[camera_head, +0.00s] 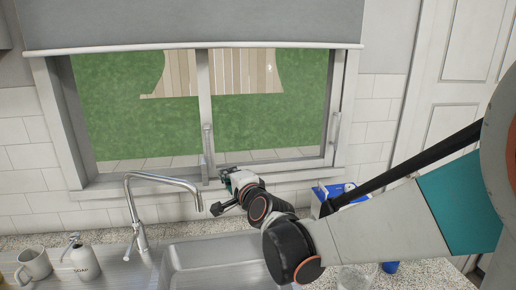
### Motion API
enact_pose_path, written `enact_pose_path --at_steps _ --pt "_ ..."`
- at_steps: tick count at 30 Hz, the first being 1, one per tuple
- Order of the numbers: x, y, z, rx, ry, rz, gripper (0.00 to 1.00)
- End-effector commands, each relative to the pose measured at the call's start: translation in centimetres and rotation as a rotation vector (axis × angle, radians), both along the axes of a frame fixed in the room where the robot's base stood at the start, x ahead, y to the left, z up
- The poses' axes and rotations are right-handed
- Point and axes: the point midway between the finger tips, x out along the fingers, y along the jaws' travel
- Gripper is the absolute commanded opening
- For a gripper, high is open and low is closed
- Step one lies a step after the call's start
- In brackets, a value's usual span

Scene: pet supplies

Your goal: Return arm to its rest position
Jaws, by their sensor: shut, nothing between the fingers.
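My arm reaches in from the right edge of the head view and extends over the sink toward the window. My gripper (222,208) is at the arm's far end, above the back of the sink and in front of the window's lower frame. It looks small and dark here, with its fingers shut and nothing held. It is to the right of the faucet and apart from it. The arm is stretched out, and its links hide part of the counter and the sink's right side.
A metal faucet (160,178) arches over the sink (215,258). A soap dispenser (84,262) and a mug (36,264) stand on the left. A blue box (340,192) and a clear glass (357,276) are near my arm on the right. The window (205,120) is behind.

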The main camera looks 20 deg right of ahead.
Motion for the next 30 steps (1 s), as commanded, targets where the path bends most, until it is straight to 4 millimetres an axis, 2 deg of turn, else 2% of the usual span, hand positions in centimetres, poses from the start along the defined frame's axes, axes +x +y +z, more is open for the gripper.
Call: enact_pose_path --at_steps 5,12,21,24,27,30 --pt "-4.3 1.5 -1.0 -0.246 0.093 0.104 0.00" --pt "-11.9 2.3 -4.2 -0.667 0.258 0.299 0.00" --pt "-22.8 0.6 -9.4 -1.132 0.465 0.569 0.00" --pt "-25.8 -0.3 -10.8 -1.242 0.522 0.646 0.00" --pt "-27.8 -1.0 -11.7 -1.317 0.562 0.702 0.00" --pt "-28.9 -1.4 -12.1 -1.356 0.584 0.733 0.00"
